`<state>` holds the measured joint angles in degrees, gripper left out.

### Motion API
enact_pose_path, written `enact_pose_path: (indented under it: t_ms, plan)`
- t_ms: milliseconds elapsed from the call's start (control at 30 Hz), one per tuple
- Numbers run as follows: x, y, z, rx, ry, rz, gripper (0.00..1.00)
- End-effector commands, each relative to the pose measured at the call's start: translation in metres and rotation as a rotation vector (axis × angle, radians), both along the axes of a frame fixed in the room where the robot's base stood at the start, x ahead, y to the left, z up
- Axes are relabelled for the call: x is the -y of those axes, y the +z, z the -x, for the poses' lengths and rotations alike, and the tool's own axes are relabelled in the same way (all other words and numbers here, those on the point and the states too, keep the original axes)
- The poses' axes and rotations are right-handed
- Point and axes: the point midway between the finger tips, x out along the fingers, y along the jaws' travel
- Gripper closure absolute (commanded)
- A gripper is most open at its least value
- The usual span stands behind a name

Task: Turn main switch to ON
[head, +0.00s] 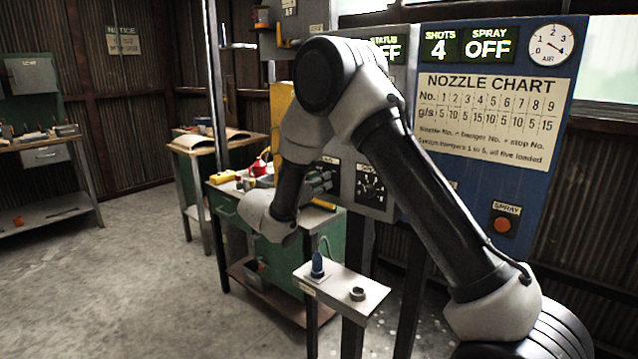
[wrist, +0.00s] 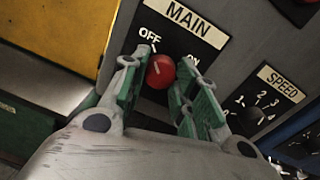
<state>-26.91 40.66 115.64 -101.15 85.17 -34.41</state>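The main switch is a red knob (wrist: 160,73) under a MAIN label on a black plate, with OFF at upper left and ON at right. A light mark above the knob lies on the OFF side. My gripper (wrist: 158,66) is open, its two green-padded fingers to the left and right of the knob. I cannot tell whether either pad touches it. In the head view my gripper (head: 322,181) is at the grey panel, and it and my arm hide most of the main switch.
A SPEED dial (wrist: 252,108) sits close to the right of the fingers; it also shows in the head view (head: 370,186). The STATUS display (head: 388,49) partly shows "FF". A red SPRAY button (head: 503,223) is on the blue board. A small stand (head: 338,285) is in front.

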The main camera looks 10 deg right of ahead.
Motion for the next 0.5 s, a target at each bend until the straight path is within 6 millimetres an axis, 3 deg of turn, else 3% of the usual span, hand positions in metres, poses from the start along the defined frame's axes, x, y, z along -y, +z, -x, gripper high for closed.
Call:
enact_pose_path:
  t_ms: [500]
  plan:
    - [-0.0002,-0.0004,0.0001,0.075,0.0,-0.055,0.94]
